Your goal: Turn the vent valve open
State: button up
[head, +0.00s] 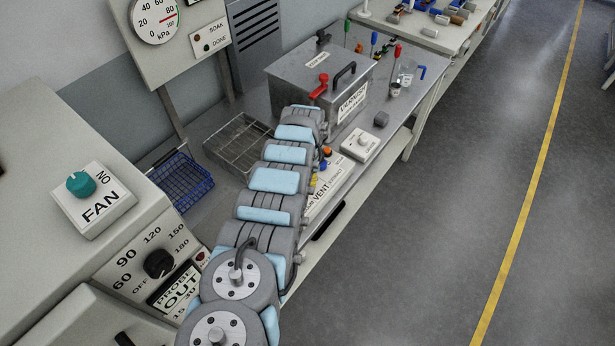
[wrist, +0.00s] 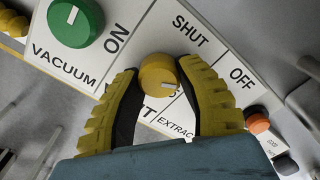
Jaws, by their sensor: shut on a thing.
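The vent valve is a round yellow knob (wrist: 157,73) on a white panel in the wrist view, with SHUT printed beside it and another label partly hidden by my fingers. My gripper (wrist: 160,68) has its yellow ribbed fingers on either side of the knob and is shut on it. A pale pointer mark shows on the knob's face, but its exact direction is hard to read. In the head view, the white panel marked VENT (head: 322,191) lies just right of my arm, which hides most of the gripper.
A green VACUUM knob (wrist: 75,22) sits left of the yellow knob. An orange button (wrist: 257,123) is to the right. In the head view, a steel box (head: 300,82) with a red handle (head: 318,88), a wire rack (head: 238,143) and a blue basket (head: 183,181) stand around my arm.

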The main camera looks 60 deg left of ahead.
jog(key=m, duration=0.5)
jog(key=shift+d, duration=0.1)
jog(key=shift+m, duration=0.3)
dwell(0.4)
jog(key=o, duration=1.2)
jog(key=shift+r, duration=0.1)
